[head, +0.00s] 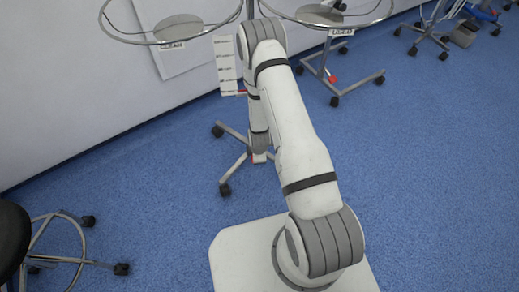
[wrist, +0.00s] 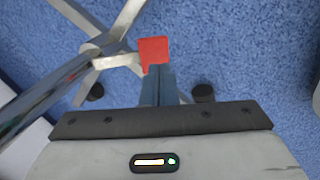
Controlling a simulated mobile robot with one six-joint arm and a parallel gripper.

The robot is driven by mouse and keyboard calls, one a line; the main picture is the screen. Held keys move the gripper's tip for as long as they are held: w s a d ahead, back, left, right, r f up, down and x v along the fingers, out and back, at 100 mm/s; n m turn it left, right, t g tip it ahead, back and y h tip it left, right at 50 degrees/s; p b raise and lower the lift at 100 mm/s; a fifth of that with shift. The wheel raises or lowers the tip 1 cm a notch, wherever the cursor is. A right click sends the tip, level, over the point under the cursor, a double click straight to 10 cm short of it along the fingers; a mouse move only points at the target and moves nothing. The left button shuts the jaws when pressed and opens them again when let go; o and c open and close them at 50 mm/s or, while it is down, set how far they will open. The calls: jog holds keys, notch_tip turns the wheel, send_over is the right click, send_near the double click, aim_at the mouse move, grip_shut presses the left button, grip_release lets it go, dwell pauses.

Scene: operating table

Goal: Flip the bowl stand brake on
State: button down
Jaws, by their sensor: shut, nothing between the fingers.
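The brake is a small red pedal (wrist: 152,52) on a short light arm at the stand's base. My gripper (wrist: 160,70) is shut and empty, its dark fingertips at the pedal's lower edge; I cannot tell if they touch it. The bowl stand's metal pole (wrist: 45,88) and legs (wrist: 125,20) show left of and beyond the pedal. In the head view, the stand's wheeled base (head: 235,160) is partly behind my arm, and my gripper is mostly hidden there.
A second wheeled base (head: 330,75) with a red pedal stands to the right. Metal rings (head: 185,40) overhang at the top. A stool with chrome legs (head: 75,262) is at lower left. The white wall (head: 60,90) is at left. Blue floor (head: 430,190) is clear at right.

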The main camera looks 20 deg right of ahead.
jog(key=s+p+v, duration=0.2)
jog(key=p+v, duration=0.2)
jog(key=v, duration=0.7)
jog(key=s+f+p+v, duration=0.1)
jog(key=s+p+v, duration=0.1)
jog(key=v, duration=0.9)
jog(key=shift+s+a+r+p, duration=0.2)
jog(key=shift+r+p, duration=0.1)
jog(key=shift+p, duration=0.55)
notch_tip(320, 180, up, 32)
jog(key=m+p, duration=0.8)
jog(key=p, duration=0.4)
jog(key=s+r+m+p, duration=0.3)
jog(key=s+r, duration=0.1)
jog(key=r, duration=0.5)
jog(key=s+r+m+p, duration=0.2)
jog(key=s+r+p, duration=0.1)
jog(key=r, duration=0.7)
jog(key=s+d+r+m+p, duration=0.1)
jog(key=s+r+m+p, duration=0.2)
jog(key=r, duration=0.6)
jog(key=shift+s+r+m+p, duration=0.3)
jog(key=shift+s+p, duration=0.55)
jog(key=shift+p, duration=0.3)
